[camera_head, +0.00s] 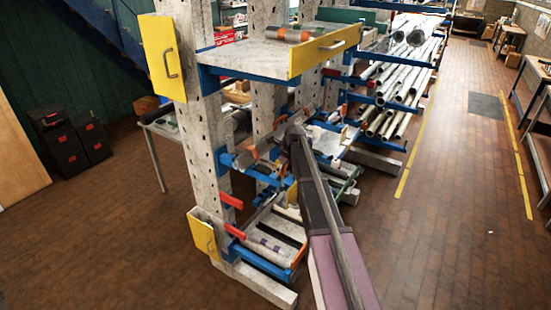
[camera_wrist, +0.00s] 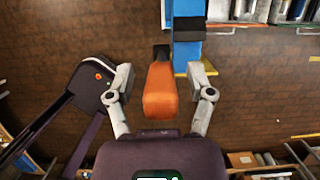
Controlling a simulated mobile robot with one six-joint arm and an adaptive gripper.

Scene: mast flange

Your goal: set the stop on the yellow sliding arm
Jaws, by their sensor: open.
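An orange block (camera_wrist: 160,92) lies between the two fingers of my gripper (camera_wrist: 163,78) in the wrist view. My fingers are open, with a gap on each side of the block. A blue bar (camera_wrist: 187,55) with a black band runs up from behind the block, and a yellow piece (camera_wrist: 209,68) shows beside its lower end. I cannot tell whether the yellow piece is the sliding arm. In the head view my gripper (camera_head: 292,128) is at the rack's middle level, near an orange piece (camera_head: 253,153). My arm hides part of the rack there.
The grey perforated rack post (camera_head: 200,130) carries blue arms and yellow end plates (camera_head: 163,58). A shelf with a yellow front (camera_head: 325,50) sits above my gripper. Metal tubes (camera_head: 405,85) lie on the rack behind. The brick floor at right (camera_head: 450,220) is clear.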

